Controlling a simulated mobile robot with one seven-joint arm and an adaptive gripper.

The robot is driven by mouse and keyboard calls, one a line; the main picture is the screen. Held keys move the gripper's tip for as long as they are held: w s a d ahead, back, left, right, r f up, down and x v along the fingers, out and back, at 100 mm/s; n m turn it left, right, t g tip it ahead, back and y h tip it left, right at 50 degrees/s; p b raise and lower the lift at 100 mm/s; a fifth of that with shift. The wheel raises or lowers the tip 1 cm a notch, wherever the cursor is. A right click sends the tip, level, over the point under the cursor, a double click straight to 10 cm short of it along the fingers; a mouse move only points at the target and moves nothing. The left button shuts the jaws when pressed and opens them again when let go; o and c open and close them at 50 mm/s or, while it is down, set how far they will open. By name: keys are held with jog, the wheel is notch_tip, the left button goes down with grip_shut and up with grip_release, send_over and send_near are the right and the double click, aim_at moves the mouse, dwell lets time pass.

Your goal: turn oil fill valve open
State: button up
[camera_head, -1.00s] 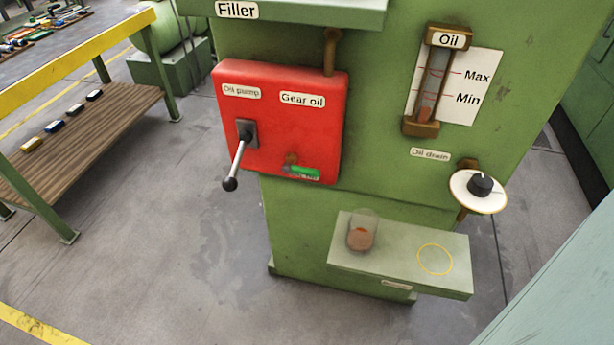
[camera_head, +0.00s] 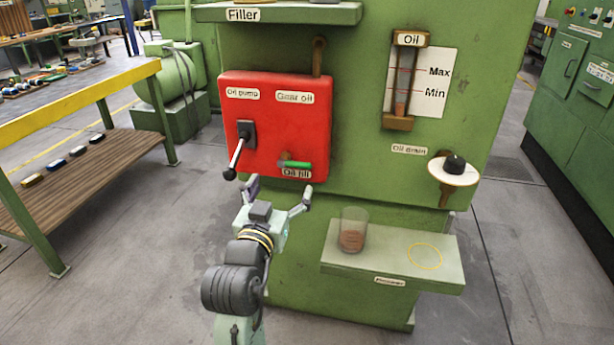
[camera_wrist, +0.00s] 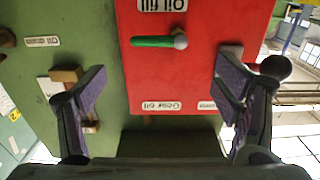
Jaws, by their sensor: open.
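The oil fill valve (camera_head: 295,164) has a green handle lying roughly level, at the bottom of the red gear oil box (camera_head: 300,112), just above the "Oil fill" label. In the wrist view the valve (camera_wrist: 155,42) appears upside down, ahead of my gripper and between the lines of its fingers. My gripper (camera_head: 279,193) is open and empty, below and in front of the red box. In the wrist view its two dark fingers (camera_wrist: 160,88) are spread wide and apart from the valve handle.
The oil pump lever (camera_head: 237,152) with a black knob sticks out left of the valve, close to my gripper. A beaker (camera_head: 353,231) with brown liquid stands on the shelf (camera_head: 440,278) at the lower right. The oil drain knob (camera_head: 454,165) is further right.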

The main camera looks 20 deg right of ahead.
aim_at(295, 166)
jog(key=p+x, duration=0.1)
jog(key=x, duration=0.4)
jog(key=p+x, duration=0.1)
jog(key=x, duration=0.5)
jog(key=shift+s+d+f, duration=0.1)
jog(key=shift+s+d, duration=0.1)
jog(key=shift+d, duration=0.05)
jog(key=shift+c, duration=0.5)
jog(key=c, duration=1.6)
